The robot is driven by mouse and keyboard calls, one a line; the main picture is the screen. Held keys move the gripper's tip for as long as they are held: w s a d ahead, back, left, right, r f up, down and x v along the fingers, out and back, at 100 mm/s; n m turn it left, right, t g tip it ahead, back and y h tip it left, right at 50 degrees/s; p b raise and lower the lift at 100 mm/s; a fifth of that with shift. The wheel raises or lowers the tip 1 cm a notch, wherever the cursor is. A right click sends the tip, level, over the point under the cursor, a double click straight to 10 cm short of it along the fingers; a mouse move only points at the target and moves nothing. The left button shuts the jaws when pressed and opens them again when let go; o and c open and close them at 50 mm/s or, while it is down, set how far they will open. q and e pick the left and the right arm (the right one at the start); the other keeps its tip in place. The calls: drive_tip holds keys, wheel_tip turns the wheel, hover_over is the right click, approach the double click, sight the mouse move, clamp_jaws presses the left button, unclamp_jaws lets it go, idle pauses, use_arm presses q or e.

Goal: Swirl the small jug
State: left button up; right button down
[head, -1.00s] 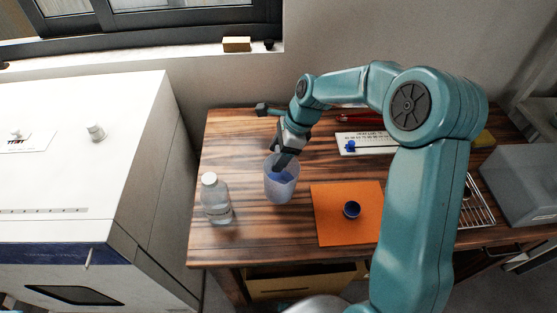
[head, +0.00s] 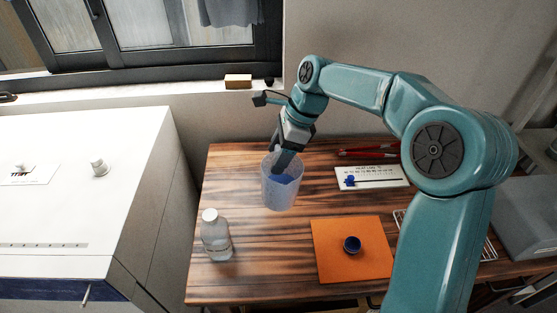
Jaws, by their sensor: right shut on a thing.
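The small jug (head: 279,191) is a translucent, pale cup with blue contents, upright at the left part of the wooden table. My right gripper (head: 284,160) reaches down to its rim from behind and is shut on it. The fingertips are partly hidden at the jug's wall. I cannot tell for sure whether the jug's base touches the table. My left gripper does not show.
A clear bottle with a white cap (head: 215,235) stands left of the jug. An orange mat (head: 335,262) carries a small dark blue cap (head: 352,245). A white card (head: 378,179) and red tools (head: 365,152) lie behind. A white oven (head: 80,190) stands left of the table (head: 255,270).

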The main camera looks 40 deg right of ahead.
drive_tip(key=shift+r+p, duration=0.3)
drive_tip(key=shift+r, duration=0.6)
wheel_tip(320, 180, up, 4)
drive_tip(key=p, duration=0.4)
drive_tip(key=shift+f, duration=0.1)
